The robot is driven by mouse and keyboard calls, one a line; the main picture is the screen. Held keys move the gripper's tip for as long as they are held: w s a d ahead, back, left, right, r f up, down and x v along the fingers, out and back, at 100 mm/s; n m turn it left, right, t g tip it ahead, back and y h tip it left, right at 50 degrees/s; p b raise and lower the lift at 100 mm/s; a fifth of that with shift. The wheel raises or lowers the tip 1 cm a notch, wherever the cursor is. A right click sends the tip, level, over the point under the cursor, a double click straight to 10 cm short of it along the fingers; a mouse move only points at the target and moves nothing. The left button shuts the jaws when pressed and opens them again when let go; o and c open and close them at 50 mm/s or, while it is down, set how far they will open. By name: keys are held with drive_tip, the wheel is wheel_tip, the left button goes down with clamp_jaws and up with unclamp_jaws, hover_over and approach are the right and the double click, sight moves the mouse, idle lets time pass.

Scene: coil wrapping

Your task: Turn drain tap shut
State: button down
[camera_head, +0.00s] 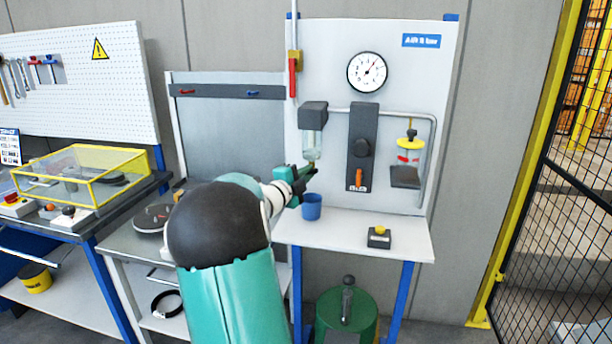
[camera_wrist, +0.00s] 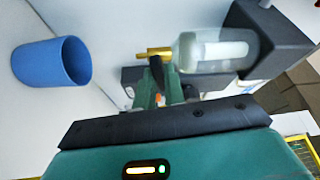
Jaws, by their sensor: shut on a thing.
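The drain tap (camera_wrist: 154,53) is a small brass fitting at the bottom end of a clear filter bowl (camera_wrist: 218,50). In the head view the bowl (camera_head: 312,145) hangs under a dark block on the white panel. My gripper (camera_head: 308,170) is at the tap, just below the bowl; in the wrist view its fingers (camera_wrist: 158,80) are shut on a dark part of the tap. The fingers partly hide that part, and I cannot tell how far the tap is turned.
A blue cup (camera_head: 311,206) stands on the white shelf (camera_head: 400,235) below the bowl, close to my gripper; it also shows in the wrist view (camera_wrist: 52,62). A pressure gauge (camera_head: 367,72) is above.

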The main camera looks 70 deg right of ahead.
drive_tip(key=shift+m+y, duration=0.4)
drive_tip(key=shift+m, duration=0.6)
drive_tip(key=c, duration=1.5)
unclamp_jaws()
drive_tip(key=shift+r, duration=0.1)
drive_tip(key=a+f+n+t+h, duration=0.1)
drive_tip(key=a+f+n, duration=0.1)
drive_tip(key=a+n, duration=0.2)
drive_tip(key=a+f+n+t+h, duration=0.1)
drive_tip(key=a+n+t+h, duration=0.1)
drive_tip(key=a+n, duration=0.2)
drive_tip(key=a+f+n+t+h, duration=0.1)
drive_tip(key=a+f+n, duration=0.1)
drive_tip(key=a+n, duration=0.3)
drive_tip(key=shift+s+f+n+h, duration=0.15)
drive_tip(key=shift+n, duration=0.55)
drive_tip(key=shift+s+f+n+h, duration=0.15)
drive_tip(key=shift+n, duration=0.55)
